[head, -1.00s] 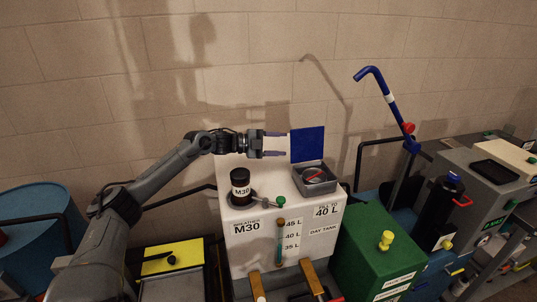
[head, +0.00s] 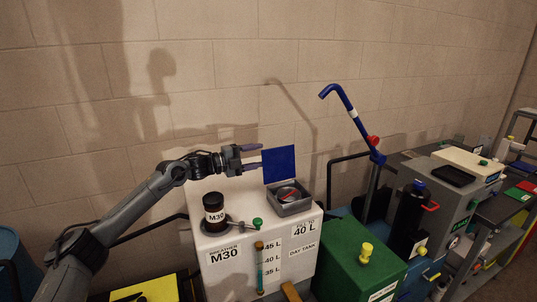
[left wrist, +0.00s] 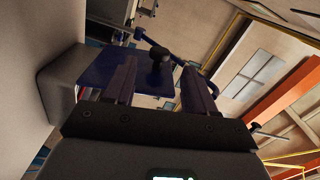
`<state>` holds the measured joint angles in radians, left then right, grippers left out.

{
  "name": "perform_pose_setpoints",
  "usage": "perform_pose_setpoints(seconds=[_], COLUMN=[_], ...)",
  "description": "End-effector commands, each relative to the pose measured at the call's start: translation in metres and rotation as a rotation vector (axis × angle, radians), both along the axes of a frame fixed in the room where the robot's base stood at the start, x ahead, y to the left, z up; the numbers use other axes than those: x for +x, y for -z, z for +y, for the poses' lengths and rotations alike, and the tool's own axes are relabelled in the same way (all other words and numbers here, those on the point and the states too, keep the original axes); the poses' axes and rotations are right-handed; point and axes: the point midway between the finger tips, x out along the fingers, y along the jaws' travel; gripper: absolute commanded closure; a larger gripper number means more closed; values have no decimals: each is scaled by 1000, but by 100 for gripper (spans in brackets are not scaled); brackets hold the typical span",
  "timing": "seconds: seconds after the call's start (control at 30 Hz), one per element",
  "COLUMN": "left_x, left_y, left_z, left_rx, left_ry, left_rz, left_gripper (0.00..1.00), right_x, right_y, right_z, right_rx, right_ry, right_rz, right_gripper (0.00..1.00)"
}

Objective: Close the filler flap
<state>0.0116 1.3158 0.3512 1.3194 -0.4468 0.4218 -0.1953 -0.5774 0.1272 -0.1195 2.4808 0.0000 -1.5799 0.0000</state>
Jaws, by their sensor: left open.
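The blue filler flap (head: 279,166) stands upright, open, at the back of the grey filler box (head: 292,207) on top of the white day tank (head: 246,236). My left gripper (head: 254,158) is open, just left of the flap, its fingers pointing right toward it. In the head view the fingertips lie close to the flap's left edge; I cannot tell whether they touch. In the left wrist view the flap (left wrist: 112,67) shows beyond and beside the open fingers (left wrist: 160,83). A round red and dark fitting (head: 289,194) shows inside the filler box. My right gripper is not in view.
The black M30 breather (head: 213,212) stands on the tank left of the filler box, with a green-tipped lever (head: 257,223) in front. A green box (head: 350,250) and a blue hooked pump handle (head: 345,110) stand to the right. The block wall is behind.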

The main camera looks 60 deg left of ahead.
Motion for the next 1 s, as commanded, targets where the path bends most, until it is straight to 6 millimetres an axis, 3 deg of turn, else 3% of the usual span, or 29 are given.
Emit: perform_pose_setpoints(seconds=[0.6,1.0], left_x=[38,48], left_y=[-2,0], left_z=[-7,-10], left_rx=[-4,-1], left_ry=[-3,0], left_rz=[-3,1], left_gripper=[44,44], right_x=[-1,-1], right_y=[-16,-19], right_z=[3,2], right_rx=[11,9], right_ry=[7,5], right_rz=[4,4], right_gripper=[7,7])
